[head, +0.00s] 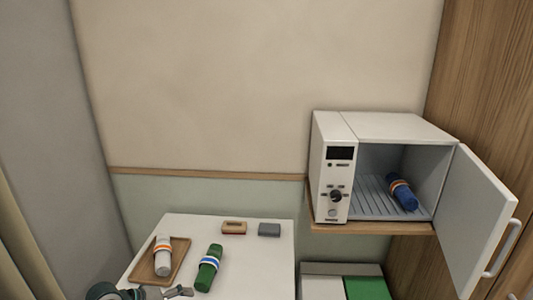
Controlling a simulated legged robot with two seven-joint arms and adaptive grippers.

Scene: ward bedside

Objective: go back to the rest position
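Part of my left gripper (160,293) shows at the bottom edge, in front of the white table's near left part. Most of it is cut off, and I cannot tell whether its fingers are apart. My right gripper is not in view. A green bottle with white and blue bands (208,268) is on the table, right of the tray. A blue bottle with an orange and white band (403,193) lies tilted inside the open white cabinet (395,127).
The cabinet door (478,220) is swung wide open to the right. The cabinet sits on a wooden shelf (370,228). A small orange-brown box (234,228) and a grey block (269,230) lie at the white table's (262,265) back. A bin with a green part (366,287) stands below the shelf.

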